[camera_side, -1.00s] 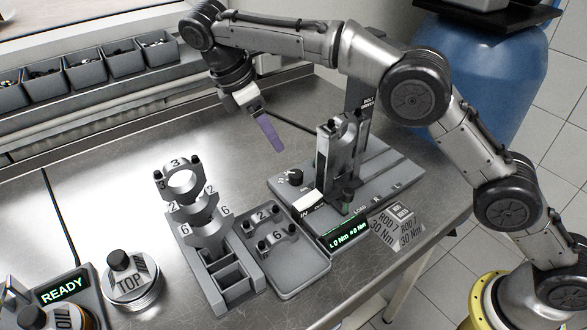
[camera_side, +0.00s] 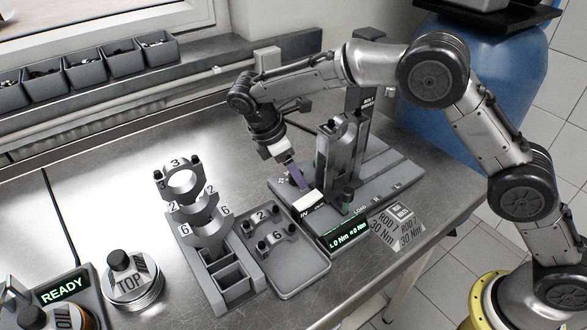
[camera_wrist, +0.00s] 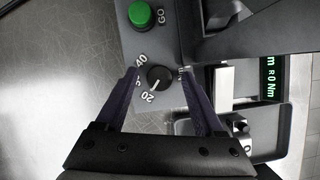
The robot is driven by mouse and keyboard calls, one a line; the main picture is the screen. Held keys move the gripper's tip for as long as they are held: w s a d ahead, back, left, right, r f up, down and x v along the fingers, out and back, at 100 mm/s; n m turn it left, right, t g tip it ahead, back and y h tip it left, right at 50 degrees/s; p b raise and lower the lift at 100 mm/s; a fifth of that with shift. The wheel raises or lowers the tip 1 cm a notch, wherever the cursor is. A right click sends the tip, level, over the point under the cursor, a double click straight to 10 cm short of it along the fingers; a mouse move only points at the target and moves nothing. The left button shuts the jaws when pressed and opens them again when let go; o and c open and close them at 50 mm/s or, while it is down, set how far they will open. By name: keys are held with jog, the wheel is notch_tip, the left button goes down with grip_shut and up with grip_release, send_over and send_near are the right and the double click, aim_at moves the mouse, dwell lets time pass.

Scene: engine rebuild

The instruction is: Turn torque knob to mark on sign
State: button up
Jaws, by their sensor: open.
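The torque knob (camera_wrist: 160,78) is a small black dial on the grey bolt driver base. Marks 40 and 20 show at its left, and its pale pointer line seems to face the 20. My open gripper (camera_wrist: 161,72) has one purple finger on each side of the knob, with visible gaps. The left finger partly covers the scale between 40 and 20. In the side view my gripper (camera_side: 301,186) is low over the base and hides the knob.
A green GO button (camera_wrist: 140,14) sits close to the knob. The driver's upright fixture (camera_side: 335,160) stands right beside my gripper. A display (camera_side: 347,234) reads 0 Nm. A cap tray (camera_side: 290,265) and rod stand (camera_side: 215,265) lie at the left.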

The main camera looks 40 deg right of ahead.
jog(key=shift+c, duration=0.2)
grip_shut()
jog(key=shift+m, duration=0.4)
jog(key=m+g, duration=0.1)
jog(key=m, duration=0.1)
jog(key=m+y, duration=0.1)
jog(key=m, duration=0.1)
jog(key=shift+w+m+g, duration=0.15)
jog(key=shift+m+g, duration=0.15)
jog(key=shift+g, duration=0.1)
jog(key=m+g+y, duration=0.1)
jog(key=m, duration=0.3)
jog(key=shift+w+d, duration=0.1)
jog(key=shift+m, duration=0.3)
jog(key=shift+o, duration=0.2)
grip_release()
